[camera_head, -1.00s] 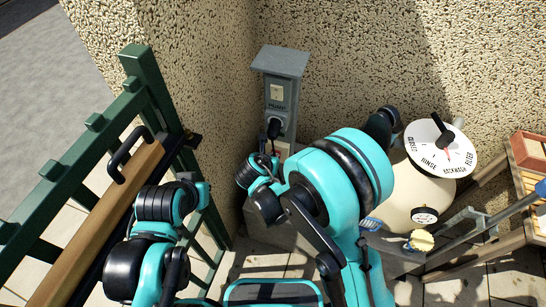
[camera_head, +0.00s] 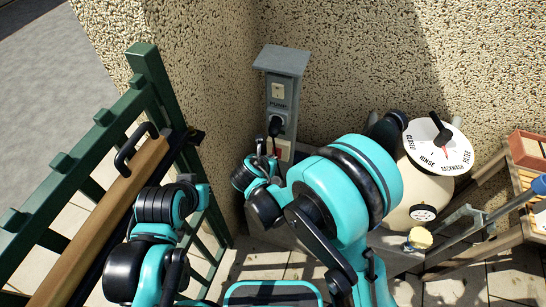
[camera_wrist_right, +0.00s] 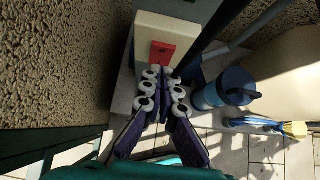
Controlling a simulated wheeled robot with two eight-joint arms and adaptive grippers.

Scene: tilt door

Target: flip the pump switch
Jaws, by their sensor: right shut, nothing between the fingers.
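The pump post (camera_head: 280,85) is a grey box with a small roof, standing in the wall corner and labelled PUMP, with a round socket holding a black plug (camera_head: 276,121). Low on it is a red switch (camera_head: 279,153). In the right wrist view the red switch (camera_wrist_right: 162,54) sits on the front of a cream housing (camera_wrist_right: 178,28). My right gripper (camera_wrist_right: 163,73) is shut and empty, its fingertips just below the switch; contact cannot be told. In the head view the right gripper (camera_head: 262,148) is small and dark in front of the post.
A green fence gate (camera_head: 150,75) with a wooden rail stands at left. At right is a cream tank with a round dial (camera_head: 438,146) and a gauge (camera_head: 423,212). A blue container (camera_wrist_right: 222,90) stands right of my right gripper. Walls close in the corner.

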